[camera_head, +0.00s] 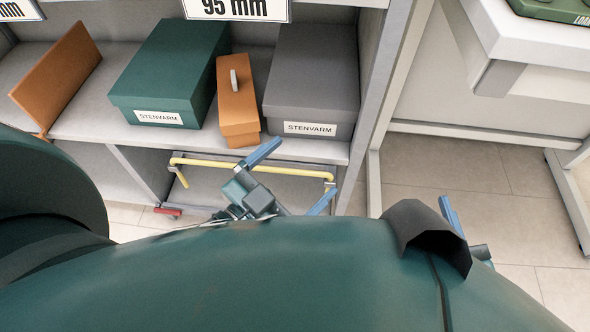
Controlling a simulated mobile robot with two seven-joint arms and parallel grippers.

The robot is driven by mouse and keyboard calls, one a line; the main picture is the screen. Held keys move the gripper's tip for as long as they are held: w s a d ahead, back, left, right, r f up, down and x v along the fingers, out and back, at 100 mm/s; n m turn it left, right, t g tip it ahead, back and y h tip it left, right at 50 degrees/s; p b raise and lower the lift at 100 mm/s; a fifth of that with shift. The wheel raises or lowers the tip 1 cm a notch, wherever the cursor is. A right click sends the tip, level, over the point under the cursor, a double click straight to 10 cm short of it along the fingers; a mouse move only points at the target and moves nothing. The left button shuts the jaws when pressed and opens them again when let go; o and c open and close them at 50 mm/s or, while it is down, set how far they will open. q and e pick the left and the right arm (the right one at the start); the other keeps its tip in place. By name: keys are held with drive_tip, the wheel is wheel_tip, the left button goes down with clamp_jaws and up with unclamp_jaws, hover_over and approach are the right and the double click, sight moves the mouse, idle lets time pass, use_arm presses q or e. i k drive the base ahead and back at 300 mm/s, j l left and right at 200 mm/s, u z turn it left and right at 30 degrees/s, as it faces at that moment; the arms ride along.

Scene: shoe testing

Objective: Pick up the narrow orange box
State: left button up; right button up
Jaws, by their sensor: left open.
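The narrow orange box (238,108) stands on the shelf between a dark green box and a grey box. A small light grey tab or handle shows on its top. My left gripper (307,166) is open and empty, its two blue fingers apart, in front of the shelf's edge. It is lower and to the right of the orange box and does not touch it. My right gripper (450,214) shows only as one blue finger and a bit of its body; the rest is hidden behind my green arm.
The green box (170,68) and the grey box (312,77) flank the orange box closely. An orange-brown board (57,75) leans at the left. A yellow rail (255,168) runs below the shelf (95,118). A white table (535,45) stands right; the floor between is clear.

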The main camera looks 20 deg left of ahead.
sight(238, 114)
drive_tip(key=k, duration=1)
